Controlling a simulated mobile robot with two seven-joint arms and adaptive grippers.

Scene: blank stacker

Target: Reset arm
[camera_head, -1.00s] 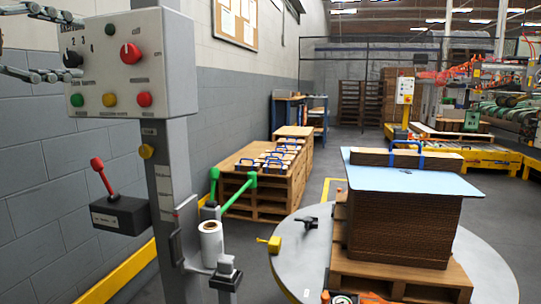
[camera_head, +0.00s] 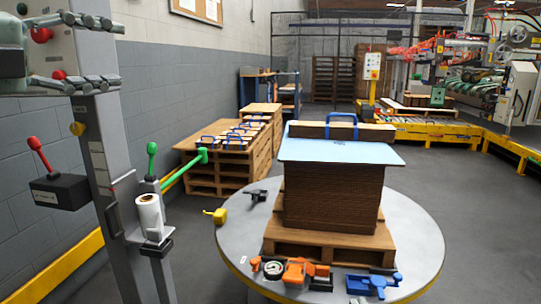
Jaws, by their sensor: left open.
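My left gripper (camera_head: 117,55) is at the upper left with its two fingers spread apart, one above the other, and nothing between them. It is in front of the grey control box (camera_head: 92,40) on the grey post (camera_head: 106,165) and hides much of its face. A red button (camera_head: 41,35) shows beside the fingers. Below, a dark box (camera_head: 60,191) carries a red-tipped lever (camera_head: 38,156). A green-handled arm (camera_head: 182,169) and a white roll (camera_head: 150,217) are at the post's right. I cannot tell whether the fingers touch the control box. My right gripper is not in view.
A round turntable (camera_head: 425,235) bears a pallet (camera_head: 330,243) with a cardboard stack (camera_head: 333,197) under a light-blue sheet (camera_head: 340,150). Orange tools (camera_head: 300,270) and a blue tool (camera_head: 373,284) lie at its front. Pallets (camera_head: 205,180) stand by the wall. Grey floor is clear at right.

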